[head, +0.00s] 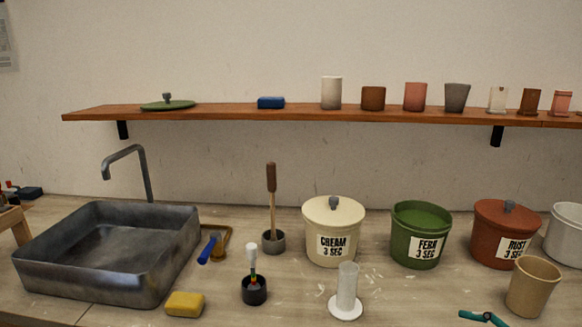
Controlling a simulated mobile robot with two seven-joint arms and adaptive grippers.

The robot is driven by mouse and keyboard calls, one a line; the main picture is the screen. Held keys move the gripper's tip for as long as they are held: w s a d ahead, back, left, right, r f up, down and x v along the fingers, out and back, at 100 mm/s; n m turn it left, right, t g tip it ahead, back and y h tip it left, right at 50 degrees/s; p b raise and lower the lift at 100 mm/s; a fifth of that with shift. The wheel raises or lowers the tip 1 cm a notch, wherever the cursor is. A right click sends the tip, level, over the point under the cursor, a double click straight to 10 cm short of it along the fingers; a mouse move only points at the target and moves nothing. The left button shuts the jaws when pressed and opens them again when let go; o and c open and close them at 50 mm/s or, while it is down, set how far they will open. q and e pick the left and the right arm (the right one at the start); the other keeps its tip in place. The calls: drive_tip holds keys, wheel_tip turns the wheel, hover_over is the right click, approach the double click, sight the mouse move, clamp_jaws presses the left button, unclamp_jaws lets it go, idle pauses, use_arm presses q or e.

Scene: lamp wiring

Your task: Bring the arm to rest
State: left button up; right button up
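Neither of my arms nor grippers shows in the head view. The bench (230,306) carries a grey sink (110,285) with a tap at the left. A cream lidded bucket (333,216), a green open bucket (421,258) marked FERN or similar, and a rust lidded bucket (490,235) stand in a row. No lamp or wiring is recognisable here.
A yellow sponge (185,304), a dark cup with a white-topped tool (254,291), a white cylinder on a round base (347,285), a tan cup (533,286) and a teal-handled item (483,317) sit near the front. A shelf (215,111) holds several cups.

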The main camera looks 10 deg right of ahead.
use_arm(q)
drive_tip(key=s+d, duration=0.2)
drive_tip(key=s, duration=0.1)
drive_tip(key=w+a, duration=0.4)
drive_tip(key=w, duration=0.4)
use_arm(e)
drive_tip(key=s+a+f+g+h, duration=0.1)
drive_tip(key=s+a+f+g, duration=0.3)
drive_tip(key=f, duration=0.4)
drive_tip(key=s+a+f+g+h, duration=0.1)
drive_tip(key=s+a+f, duration=0.2)
drive_tip(key=a+f, duration=0.45)
drive_tip(key=s+a+f+m+g+h, duration=0.3)
drive_tip(key=s+a+f+m+h, duration=0.2)
drive_tip(key=s+a, duration=0.2)
wheel_tip(320, 180, down, 23)
drive_tip(key=s+g, duration=0.1)
drive_tip(key=s, duration=0.1)
use_arm(q)
drive_tip(key=s, duration=0.1)
drive_tip(key=s+d, duration=0.1)
drive_tip(key=s, duration=0.1)
drive_tip(key=shift+s+d, duration=0.25)
drive_tip(key=shift+s, duration=0.05)
use_arm(e)
drive_tip(key=s+d+f+n+g, duration=0.1)
drive_tip(key=s+d+f, duration=0.2)
drive_tip(key=s+f, duration=1.1)
drive_tip(key=shift+s+d, duration=0.15)
drive_tip(key=shift+s, duration=0.45)
